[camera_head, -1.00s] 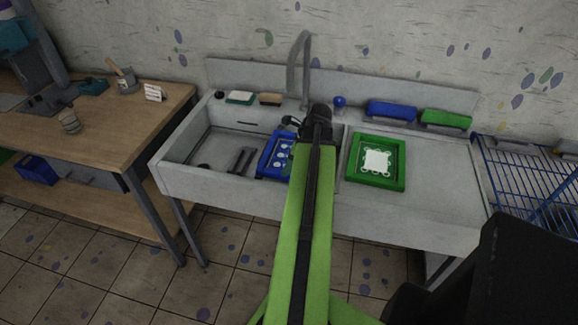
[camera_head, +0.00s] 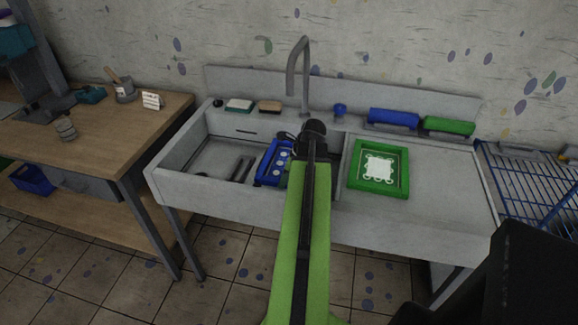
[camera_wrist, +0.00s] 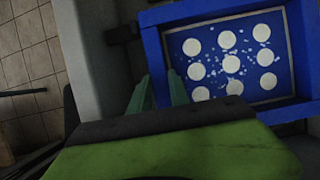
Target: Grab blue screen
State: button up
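The blue screen (camera_head: 268,168) is a blue frame with pale round dots. It lies in the sink basin (camera_head: 215,165), left of my arm. The wrist view shows its dotted face (camera_wrist: 230,62) large, at upper right. My gripper (camera_wrist: 161,84) has two green fingers a narrow gap apart at the left side bar of the blue frame. The bar shows between the fingers; I cannot tell whether they press on it. In the head view my gripper (camera_head: 287,170) is mostly hidden behind my arm, at the blue screen's right side.
A green screen (camera_head: 379,168) lies on the counter right of the basin. The faucet (camera_head: 300,75) stands behind my arm. Blue and green trays (camera_head: 394,117) (camera_head: 448,125) sit at the back ledge. A wooden table (camera_head: 95,140) is left, a blue wire rack (camera_head: 530,185) right.

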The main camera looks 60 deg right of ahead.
grip_shut()
jog(key=shift+r, duration=0.1)
jog(key=shift+r+p, duration=0.25)
jog(key=shift+p, duration=0.1)
jog(key=p+v, duration=0.2)
jog(key=w+p+v, duration=0.1)
jog(key=p+v, duration=0.1)
jog(key=shift+s+r+p, duration=0.15)
jog(key=shift+r+p, duration=0.2)
jog(key=shift+r, duration=0.15)
jog(key=s+d+r+p, duration=0.5)
jog(key=s, duration=0.4)
jog(key=shift+s+d+r+p, duration=0.15)
jog(key=shift+s+r+p, duration=0.05)
jog(key=shift+r+p, duration=0.1)
